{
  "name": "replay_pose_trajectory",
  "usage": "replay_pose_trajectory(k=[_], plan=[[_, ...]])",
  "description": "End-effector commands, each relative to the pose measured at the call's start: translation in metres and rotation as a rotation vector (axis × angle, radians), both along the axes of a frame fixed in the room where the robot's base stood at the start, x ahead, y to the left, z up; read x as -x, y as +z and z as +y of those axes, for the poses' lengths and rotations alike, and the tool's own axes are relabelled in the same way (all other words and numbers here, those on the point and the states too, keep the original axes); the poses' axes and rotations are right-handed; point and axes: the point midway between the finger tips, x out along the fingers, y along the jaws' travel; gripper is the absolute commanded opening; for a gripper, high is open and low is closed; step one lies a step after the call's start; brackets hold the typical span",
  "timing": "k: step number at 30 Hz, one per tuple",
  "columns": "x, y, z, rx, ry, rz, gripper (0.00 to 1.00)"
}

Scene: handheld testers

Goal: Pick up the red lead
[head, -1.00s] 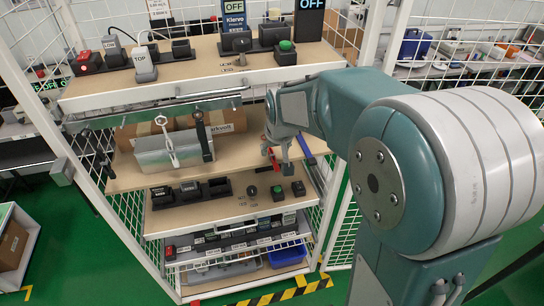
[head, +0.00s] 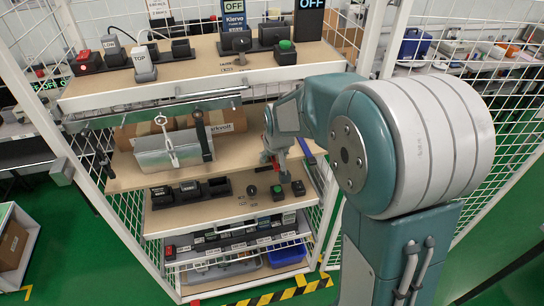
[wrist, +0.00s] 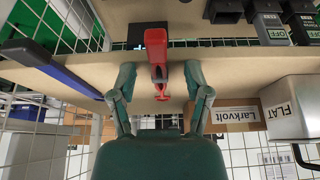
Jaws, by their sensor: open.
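The red lead (wrist: 156,48) shows in the wrist view as a red body with a smaller red clip-like end, against the pale middle shelf board. It lies between the two spread fingers of my gripper (wrist: 160,76), with gaps on both sides. The fingers are open and hold nothing. In the head view my gripper (head: 283,174) is low over the right part of the middle shelf. Only a small red patch of the lead (head: 266,156) shows beside it; the rest is hidden by my gripper.
A blue bar-like thing (wrist: 50,66) lies close by. A metal box (head: 168,155) and a Larkvolt carton (wrist: 236,115) are beside the reach area. White mesh walls flank the rack.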

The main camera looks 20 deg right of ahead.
Motion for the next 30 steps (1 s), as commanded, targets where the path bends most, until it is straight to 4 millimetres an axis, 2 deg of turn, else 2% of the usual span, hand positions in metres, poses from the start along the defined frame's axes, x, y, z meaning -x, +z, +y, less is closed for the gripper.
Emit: replay_pose_trajectory(k=[9,11,12,14,26,30], plan=[[0.0001,-0.0011,0.0,0.0,0.0,0.0,0.63],[0.0001,-0.0011,0.0,0.0,0.0,0.0,0.36],[0.0,-0.0012,0.0,0.0,0.0,0.0,0.18],[0.0001,-0.0013,-0.0001,0.0,0.0,0.001,0.0],[0.001,-0.0026,-0.0002,0.0,0.0,0.005,0.0],[0.0008,0.0054,-0.0002,0.0,0.0,0.005,0.0]])
